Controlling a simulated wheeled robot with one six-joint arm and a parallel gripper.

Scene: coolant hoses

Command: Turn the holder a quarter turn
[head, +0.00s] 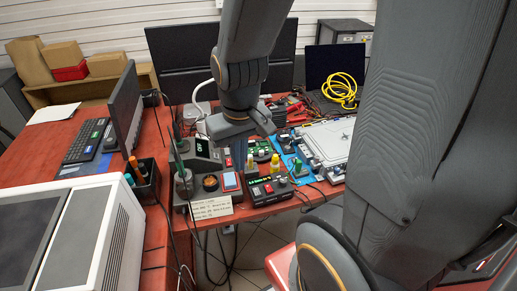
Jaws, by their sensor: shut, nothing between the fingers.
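No part that I can surely name as the holder shows; it may be hidden behind my arm or be too small to tell. Upright stands with tools sit on the bench: a dark cup of tools (143,178) at the left and a grey stand (183,182) beside the soldering station (204,153). My gripper (243,127) hangs at the end of my arm in the upper middle, above the back of the bench clutter. It looks shut and empty. Its fingertips are small and dark here, and I cannot tell how far above the things it is.
A white-topped unit (325,143) lies on a blue mat at the right. A yellow cable coil (340,89) lies by a dark laptop behind. Small bottles (275,163) and a black box (270,190) crowd the bench front. A monitor (126,105) and white machine (75,240) stand left.

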